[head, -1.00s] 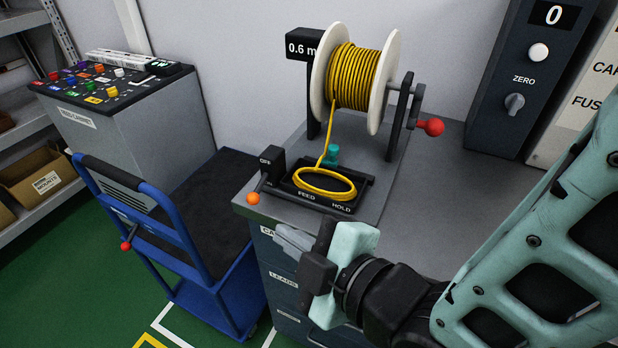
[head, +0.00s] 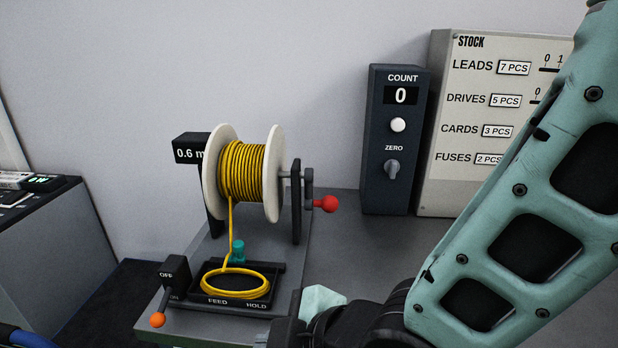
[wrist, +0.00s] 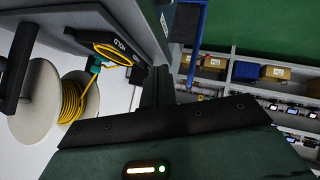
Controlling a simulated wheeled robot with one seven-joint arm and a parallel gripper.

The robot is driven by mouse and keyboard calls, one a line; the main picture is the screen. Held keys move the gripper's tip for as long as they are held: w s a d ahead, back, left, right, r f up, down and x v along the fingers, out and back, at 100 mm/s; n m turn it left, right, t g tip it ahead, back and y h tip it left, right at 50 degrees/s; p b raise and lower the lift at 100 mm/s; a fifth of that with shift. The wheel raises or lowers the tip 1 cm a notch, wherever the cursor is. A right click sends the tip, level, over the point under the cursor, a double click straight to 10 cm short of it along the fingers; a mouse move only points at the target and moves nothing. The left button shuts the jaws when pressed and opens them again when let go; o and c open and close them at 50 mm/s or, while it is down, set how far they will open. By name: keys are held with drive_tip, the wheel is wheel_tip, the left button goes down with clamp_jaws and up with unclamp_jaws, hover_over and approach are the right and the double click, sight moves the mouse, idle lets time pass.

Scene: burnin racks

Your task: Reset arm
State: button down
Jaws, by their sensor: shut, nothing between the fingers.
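My arm crosses the right side of the head view, and my gripper's teal and black body (head: 318,304) shows at the bottom edge, in front of the bench. Its fingertips are not visible there. In the wrist view my gripper (wrist: 158,78) has its dark fingers together, shut and empty. It is apart from the spool (head: 245,172), which holds yellow cord and has a red-knobbed crank (head: 326,203). The cord runs down to a coil (head: 236,285) in a black FEED/HOLD tray (head: 276,295). The spool also shows at left in the wrist view (wrist: 72,98).
An OFF/ON lever with an orange knob (head: 158,319) stands at the bench's front left. A COUNT box (head: 395,160) reading 0 and a STOCK board (head: 475,110) stand behind. Bare bench top (head: 345,255) lies right of the spool. Shelves (wrist: 240,72) show in the wrist view.

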drive_tip(key=s+d+r+m+g+h, duration=0.1)
drive_tip(key=d+m+h, duration=0.3)
drive_tip(key=d, duration=0.5)
drive_tip(key=s+d+r+m+g+h, duration=0.2)
drive_tip(key=d+m, duration=0.4)
drive_tip(key=d, duration=0.4)
drive_tip(key=shift+s+d+g+h, duration=0.2)
drive_tip(key=shift+s+g+h, duration=0.75)
drive_tip(key=shift+s, duration=0.2)
